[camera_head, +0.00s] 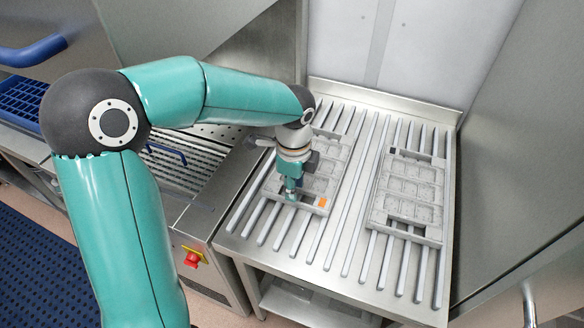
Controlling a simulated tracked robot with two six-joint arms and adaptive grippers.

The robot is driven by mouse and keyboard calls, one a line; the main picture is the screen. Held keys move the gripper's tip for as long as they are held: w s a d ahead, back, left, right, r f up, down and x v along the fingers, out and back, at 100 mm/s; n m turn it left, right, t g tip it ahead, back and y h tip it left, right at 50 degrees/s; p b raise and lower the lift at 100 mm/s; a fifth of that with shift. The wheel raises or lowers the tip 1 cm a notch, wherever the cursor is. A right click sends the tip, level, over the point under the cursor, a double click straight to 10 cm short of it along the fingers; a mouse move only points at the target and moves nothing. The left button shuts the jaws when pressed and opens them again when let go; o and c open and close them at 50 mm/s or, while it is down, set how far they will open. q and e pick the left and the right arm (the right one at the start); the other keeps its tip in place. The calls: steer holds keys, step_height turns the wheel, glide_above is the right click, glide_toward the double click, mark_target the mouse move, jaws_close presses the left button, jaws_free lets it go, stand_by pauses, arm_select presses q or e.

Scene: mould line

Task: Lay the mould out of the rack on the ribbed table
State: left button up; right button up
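The ribbed table (340,249) is a steel table with raised parallel bars. A grey mould (325,172) with square cavities and an orange mark at its near edge lies on the bars at the left. A second similar mould (408,190) lies on the bars at the right. My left gripper (291,196) points down at the near left part of the left mould. Its fingers are small and partly hidden, so I cannot tell whether they grip the mould. My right gripper is not in view. I see no rack that I can identify.
A steel machine with a slatted bed (185,165) and a red stop button (193,259) stands left of the table. Steel walls close off the back and right. A blue handle (32,52) and blue crate (22,103) are at the far left. Bare bars lie between the moulds.

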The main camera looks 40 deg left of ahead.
arm_select(q)
step_height(320, 180, up, 6)
steer(key=shift+r, duration=0.2)
steer(key=shift+s, duration=0.15)
stand_by(0.4)
